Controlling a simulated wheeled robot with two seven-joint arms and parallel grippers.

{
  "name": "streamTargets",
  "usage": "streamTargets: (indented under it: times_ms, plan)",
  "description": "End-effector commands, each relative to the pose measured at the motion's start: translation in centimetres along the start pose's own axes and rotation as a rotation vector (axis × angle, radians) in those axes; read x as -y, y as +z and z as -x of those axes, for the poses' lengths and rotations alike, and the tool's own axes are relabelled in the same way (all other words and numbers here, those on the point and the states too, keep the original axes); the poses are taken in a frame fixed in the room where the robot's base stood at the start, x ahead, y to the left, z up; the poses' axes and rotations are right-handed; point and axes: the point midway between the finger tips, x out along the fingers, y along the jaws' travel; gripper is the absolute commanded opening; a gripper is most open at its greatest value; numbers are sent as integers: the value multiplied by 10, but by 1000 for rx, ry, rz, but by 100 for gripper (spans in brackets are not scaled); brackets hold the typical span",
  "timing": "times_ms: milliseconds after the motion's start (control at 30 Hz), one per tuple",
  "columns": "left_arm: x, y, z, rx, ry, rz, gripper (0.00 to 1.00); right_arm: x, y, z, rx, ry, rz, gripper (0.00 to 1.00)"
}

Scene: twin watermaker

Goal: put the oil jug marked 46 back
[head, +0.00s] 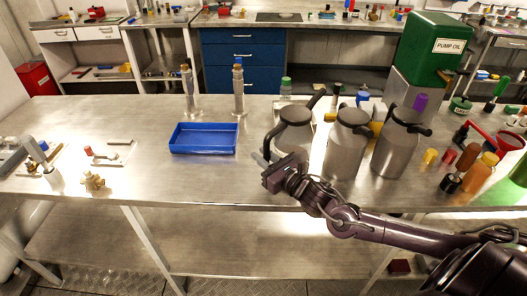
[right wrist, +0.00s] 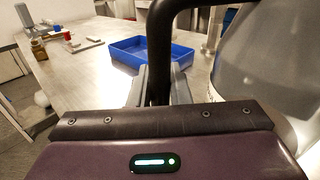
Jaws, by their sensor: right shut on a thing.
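Three grey metal jugs with black handles stand in a group at the right of the bench: a left jug (head: 295,130), a middle jug (head: 345,150) and a right jug (head: 396,150). I cannot read the mark 46 on any of them. My right gripper (head: 264,163) is shut on the black handle (right wrist: 160,50) of the left jug, whose grey body (right wrist: 265,70) fills the right of the right wrist view. The left jug looks upright; its base is partly hidden, so I cannot tell whether it touches the bench. My left gripper is not in view.
A blue tray (head: 206,138) lies left of the jugs, with two metal bottles (head: 239,92) behind it. A green pump oil box (head: 436,50) stands at the back right. Small bottles and a red funnel (head: 510,142) crowd the right end.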

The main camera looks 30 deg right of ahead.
Motion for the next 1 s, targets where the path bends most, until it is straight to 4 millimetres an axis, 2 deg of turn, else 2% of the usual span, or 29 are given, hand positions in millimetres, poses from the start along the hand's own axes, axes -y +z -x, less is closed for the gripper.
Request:
streamTargets:
  times_ms: [33,67,200,233,500,633,1000]
  plan:
    - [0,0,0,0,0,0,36,1,6,-1,11,-1,5,0]
    - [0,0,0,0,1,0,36,0,-1,0,-2,1,-1,18]
    - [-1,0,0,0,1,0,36,0,-1,0,-2,1,-1,36]
    - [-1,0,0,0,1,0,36,0,-1,0,-2,1,-1,39]
    - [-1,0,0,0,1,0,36,0,0,1,-2,0,0,39]
    - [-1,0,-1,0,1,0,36,0,-1,7,-3,0,1,39]
    - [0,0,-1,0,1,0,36,-1,-2,60,-9,4,2,39]
